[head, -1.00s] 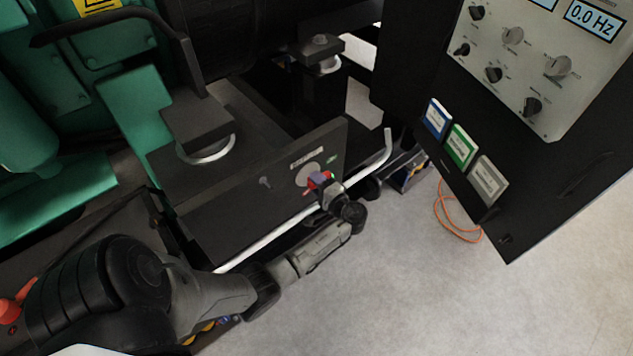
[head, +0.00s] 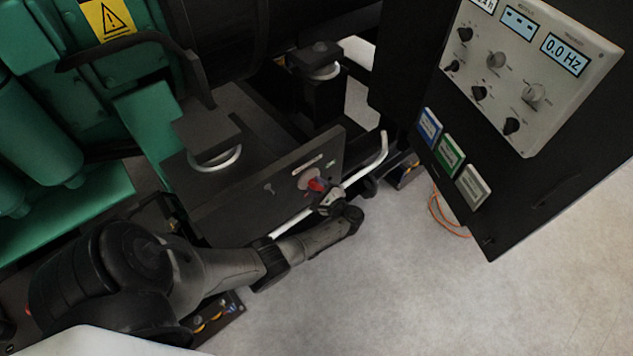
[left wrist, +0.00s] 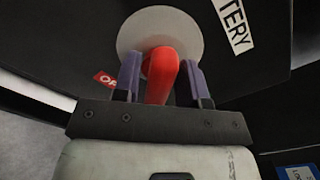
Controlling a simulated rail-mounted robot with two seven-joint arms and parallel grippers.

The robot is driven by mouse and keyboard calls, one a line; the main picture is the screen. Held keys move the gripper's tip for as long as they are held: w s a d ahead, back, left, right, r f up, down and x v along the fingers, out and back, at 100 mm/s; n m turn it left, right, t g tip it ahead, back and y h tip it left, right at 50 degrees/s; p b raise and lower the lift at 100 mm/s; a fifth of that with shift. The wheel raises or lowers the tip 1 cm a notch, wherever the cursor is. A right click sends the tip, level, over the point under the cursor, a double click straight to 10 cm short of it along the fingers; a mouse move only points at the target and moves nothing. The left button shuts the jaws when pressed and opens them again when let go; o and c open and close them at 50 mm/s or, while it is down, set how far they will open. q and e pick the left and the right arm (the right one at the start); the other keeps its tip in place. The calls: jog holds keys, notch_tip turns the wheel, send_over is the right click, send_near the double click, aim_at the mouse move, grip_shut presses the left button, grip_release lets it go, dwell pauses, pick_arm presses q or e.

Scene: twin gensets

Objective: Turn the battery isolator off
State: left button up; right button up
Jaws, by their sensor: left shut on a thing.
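The battery isolator is a red handle (left wrist: 161,76) on a pale round plate (left wrist: 160,32), set in a dark panel. In the left wrist view my left gripper (left wrist: 163,80) has its two purple-grey fingers on either side of the red handle, shut on it. A red label, partly covered by a finger, sits left of the handle, and a white label (left wrist: 235,25) ends in "TERY". In the head view the red handle (head: 317,185) shows on the dark panel (head: 240,205), with my left gripper (head: 323,193) at it. My right gripper is not in view.
A pale bent rail (head: 360,172) runs along the panel's front, close to my left wrist. A black cabinet with knobs and displays (head: 530,70) stands at the right. Green machinery (head: 40,110) fills the left. An orange cable (head: 440,215) lies on open floor.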

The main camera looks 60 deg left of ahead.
pick_arm(q)
jog(key=m+p, duration=0.2)
jog(key=m, duration=0.2)
jog(key=shift+r+m, duration=0.15)
jog(key=shift+m, duration=0.15)
jog(key=shift+m+p, duration=0.65)
jog(key=shift+m, duration=1.15)
jog(key=o, duration=0.6)
jog(key=shift+o, duration=0.2)
